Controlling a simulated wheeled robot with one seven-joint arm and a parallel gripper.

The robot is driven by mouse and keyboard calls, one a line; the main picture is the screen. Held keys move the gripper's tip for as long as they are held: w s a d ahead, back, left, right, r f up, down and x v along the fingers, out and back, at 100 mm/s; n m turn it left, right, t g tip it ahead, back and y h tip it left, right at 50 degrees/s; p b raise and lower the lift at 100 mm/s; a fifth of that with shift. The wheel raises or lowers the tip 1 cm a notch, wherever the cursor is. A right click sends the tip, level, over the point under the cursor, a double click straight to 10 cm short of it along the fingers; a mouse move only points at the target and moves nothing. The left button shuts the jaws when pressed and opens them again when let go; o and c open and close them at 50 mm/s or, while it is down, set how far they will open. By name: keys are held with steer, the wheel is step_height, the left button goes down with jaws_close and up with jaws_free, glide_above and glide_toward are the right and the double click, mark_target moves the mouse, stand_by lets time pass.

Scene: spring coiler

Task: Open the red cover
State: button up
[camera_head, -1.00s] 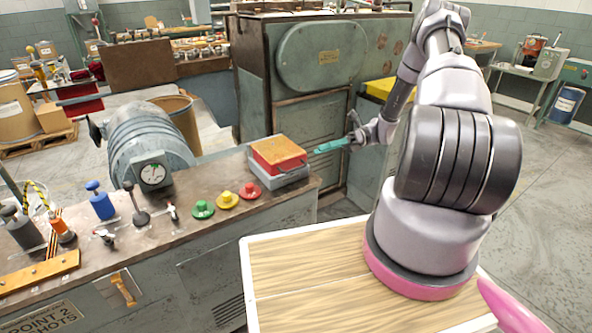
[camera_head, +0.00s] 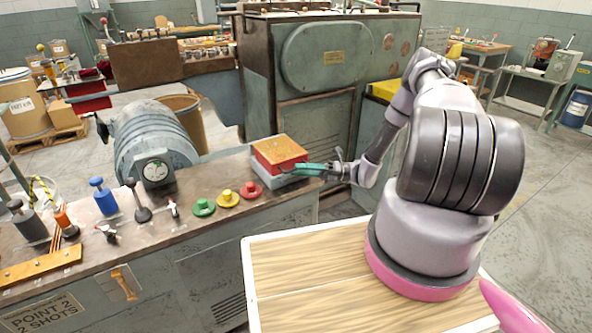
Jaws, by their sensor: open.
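The red cover (camera_head: 278,151) sits shut on a grey box (camera_head: 270,178) at the right end of the machine's bench top. Its top face is worn orange-red. My gripper (camera_head: 300,169) is at the cover's front right side, with its teal fingers pointing left at the cover's lower edge. The jaws are open. The fingers overlap the front edge in the picture, and I cannot tell whether they touch it. The cover's handle is hidden behind the fingers.
Green (camera_head: 203,207), yellow (camera_head: 228,198) and red (camera_head: 250,190) buttons stand left of the box. A tall green cabinet (camera_head: 325,60) rises behind. A wooden board (camera_head: 300,280) lies in front.

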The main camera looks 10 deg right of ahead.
steer(key=shift+x, duration=1.05)
steer(key=shift+c, duration=0.4)
jaws_close()
steer(key=shift+d, duration=0.1)
